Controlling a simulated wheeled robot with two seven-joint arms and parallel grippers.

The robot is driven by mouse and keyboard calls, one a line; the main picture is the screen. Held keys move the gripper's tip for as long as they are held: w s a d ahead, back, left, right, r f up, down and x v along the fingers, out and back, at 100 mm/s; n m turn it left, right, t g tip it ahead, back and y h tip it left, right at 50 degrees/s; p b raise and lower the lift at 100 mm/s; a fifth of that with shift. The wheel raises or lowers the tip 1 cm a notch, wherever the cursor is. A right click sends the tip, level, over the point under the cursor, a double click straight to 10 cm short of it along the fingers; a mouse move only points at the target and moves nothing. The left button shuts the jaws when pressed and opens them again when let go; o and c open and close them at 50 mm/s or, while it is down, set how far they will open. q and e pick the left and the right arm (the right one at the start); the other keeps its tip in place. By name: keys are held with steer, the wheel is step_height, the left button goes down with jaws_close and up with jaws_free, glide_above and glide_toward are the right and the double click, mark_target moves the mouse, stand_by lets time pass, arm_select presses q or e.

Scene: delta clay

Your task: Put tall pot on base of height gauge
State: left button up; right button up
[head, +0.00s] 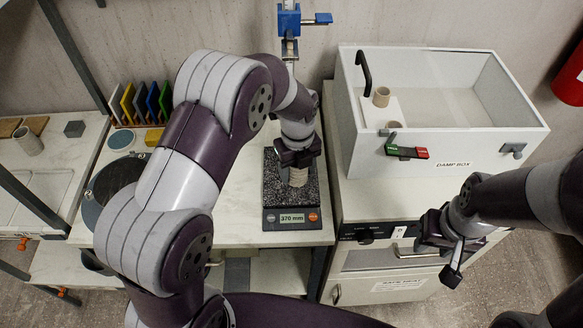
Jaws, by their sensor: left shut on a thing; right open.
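The height gauge has a dark speckled base (282,198) with a grey front panel (292,218) reading 370 mm. Its blue head (289,19) is up the column at the back. My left gripper (298,161) is over the base, pointing down, and shut on a beige ribbed pot (298,178). The pot looks upright over the base; its upper part is hidden by the gripper. I cannot tell whether its bottom touches the base. My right gripper (440,257) is open and empty, in front of the cabinet at the right.
At the left are another beige pot (28,141), a grey block (74,129), coloured upright plates (140,103) and a dark round bucket (97,207) partly behind my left arm.

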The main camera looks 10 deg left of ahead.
arm_select(q)
steer(key=w+f, duration=0.1)
steer(key=w+a+f, duration=0.1)
steer(key=w+a, duration=0.1)
steer(key=shift+w+a+f+p, duration=0.2)
steer(key=shift+w+f+p, duration=0.1)
steer(key=shift+w+f, duration=0.1)
step_height(320, 180, down, 4)
steer(key=shift+s+r+p, duration=0.15)
steer(key=shift+r+p, duration=0.05)
steer(key=shift+p, duration=0.3)
steer(key=shift+f, duration=0.1)
steer(key=shift+f, duration=0.2)
steer(key=o, duration=1.2)
steer(key=shift+c, duration=0.2)
